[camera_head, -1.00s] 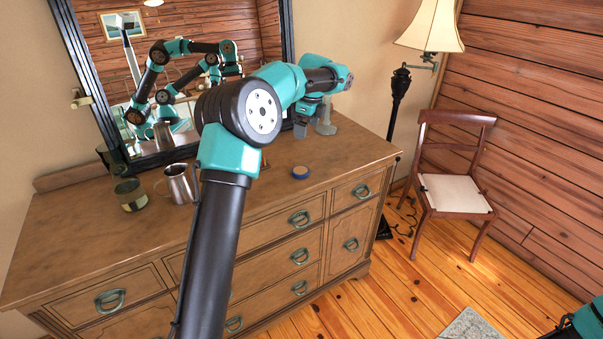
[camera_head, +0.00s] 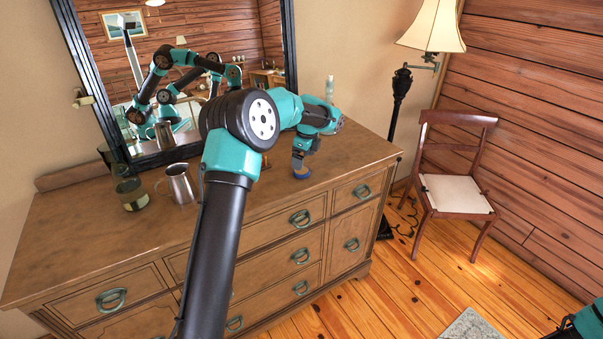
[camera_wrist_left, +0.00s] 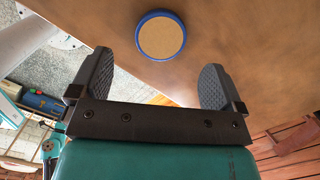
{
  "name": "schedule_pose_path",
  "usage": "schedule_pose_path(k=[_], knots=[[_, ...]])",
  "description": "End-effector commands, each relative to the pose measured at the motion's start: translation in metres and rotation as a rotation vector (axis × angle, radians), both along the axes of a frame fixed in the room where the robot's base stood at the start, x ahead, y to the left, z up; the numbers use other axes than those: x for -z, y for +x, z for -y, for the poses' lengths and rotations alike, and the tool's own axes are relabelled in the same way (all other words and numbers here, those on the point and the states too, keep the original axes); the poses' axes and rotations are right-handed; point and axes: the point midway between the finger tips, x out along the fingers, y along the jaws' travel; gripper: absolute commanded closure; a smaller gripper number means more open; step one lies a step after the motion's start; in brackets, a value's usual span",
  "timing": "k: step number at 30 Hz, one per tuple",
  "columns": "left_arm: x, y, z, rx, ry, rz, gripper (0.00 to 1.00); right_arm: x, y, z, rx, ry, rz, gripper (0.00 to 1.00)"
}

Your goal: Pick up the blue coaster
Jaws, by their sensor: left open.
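The blue coaster (camera_head: 302,174) lies on the wooden dresser top, partly hidden by my left gripper (camera_head: 300,160) in the head view. In the left wrist view the coaster (camera_wrist_left: 161,36) is a round disc with a blue rim and a tan centre. The left gripper (camera_wrist_left: 158,72) is open there, with its two fingers apart and nothing between them. The coaster lies beyond the fingertips, roughly centred between them. Only a small part of my right arm shows at the lower right corner of the head view; its gripper is out of view.
On the dresser (camera_head: 90,237) stand a metal mug (camera_head: 181,186) and a glass jar (camera_head: 131,192) at left. A clear bottle (camera_head: 329,90) rises behind my left arm. A framed mirror (camera_head: 291,50) leans behind. A lamp (camera_head: 432,28) and chair (camera_head: 455,190) stand right.

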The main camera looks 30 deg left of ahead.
Motion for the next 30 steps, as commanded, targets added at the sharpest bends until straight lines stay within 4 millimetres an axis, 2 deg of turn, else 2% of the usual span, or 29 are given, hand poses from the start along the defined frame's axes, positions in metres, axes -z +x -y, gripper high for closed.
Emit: schedule_pose_path(k=[9, 21, 30], knots=[[0.002, 0.000, 0.000, 0.000, 0.000, -0.001, 0.06, 0.000, 0.000, 0.000, 0.000, 0.000, 0.000, 0.57], [0.047, 0.000, -0.006, 0.001, -0.001, -0.003, 0.06, 0.000, 0.000, 0.000, 0.000, 0.000, 0.000, 0.57], [0.052, 0.000, -0.006, 0.001, -0.001, -0.001, 0.06, 0.000, 0.000, 0.000, 0.000, 0.000, 0.000, 0.57]])
